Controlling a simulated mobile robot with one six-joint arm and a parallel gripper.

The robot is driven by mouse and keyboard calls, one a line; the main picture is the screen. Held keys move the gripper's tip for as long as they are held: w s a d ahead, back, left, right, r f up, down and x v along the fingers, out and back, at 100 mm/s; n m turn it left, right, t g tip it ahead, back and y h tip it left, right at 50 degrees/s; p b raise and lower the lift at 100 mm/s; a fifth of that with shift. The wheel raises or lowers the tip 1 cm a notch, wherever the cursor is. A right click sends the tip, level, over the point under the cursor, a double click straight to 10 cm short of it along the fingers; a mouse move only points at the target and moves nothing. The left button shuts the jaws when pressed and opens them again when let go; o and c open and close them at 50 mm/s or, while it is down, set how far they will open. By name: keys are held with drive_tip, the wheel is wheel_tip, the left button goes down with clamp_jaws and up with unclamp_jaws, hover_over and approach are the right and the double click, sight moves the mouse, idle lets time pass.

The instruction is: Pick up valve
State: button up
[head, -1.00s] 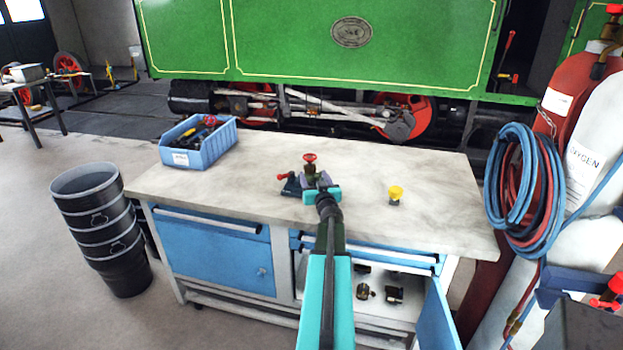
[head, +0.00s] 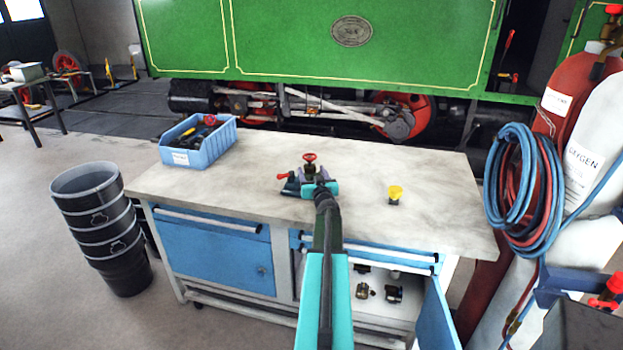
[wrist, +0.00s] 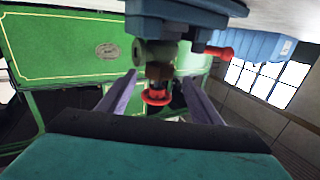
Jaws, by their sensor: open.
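A valve with a red handwheel (head: 309,157) stands upright in a small dark blue vise (head: 291,188) on the workbench. In the wrist view, which is upside down, its red handwheel (wrist: 156,97) and brownish body lie between the two purple fingers of my gripper (wrist: 159,78). The fingers are apart, one on each side of the valve; I cannot tell whether either touches it. In the head view my gripper (head: 313,184) is at the vise and partly hides the valve's lower part. A second small valve with a yellow top (head: 395,192) stands to the right on the bench.
The vise has a red handle (wrist: 218,52) at its side. A blue bin (head: 211,155) of tools stands at the bench's back left. A cupboard door (head: 437,318) hangs open below. Hoses and gas cylinders stand at right.

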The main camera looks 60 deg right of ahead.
sight(310, 161)
drive_tip(key=shift+p+x, duration=0.55)
drive_tip(key=shift+x, duration=1.9)
drive_tip(key=shift+s+f, duration=0.1)
drive_tip(key=shift+s, duration=0.1)
clamp_jaws()
drive_tip(key=shift+r, duration=1.4)
drive_tip(key=s+a+r, duration=0.1)
drive_tip(key=s+a, duration=0.2)
drive_tip(key=s, duration=0.4)
drive_tip(key=s+a+r, duration=0.1)
drive_tip(key=s+a, duration=0.2)
drive_tip(key=s, duration=0.4)
drive_tip(key=shift+s+b, duration=0.3)
drive_tip(key=shift+a+r, duration=0.1)
drive_tip(key=shift+r, duration=0.05)
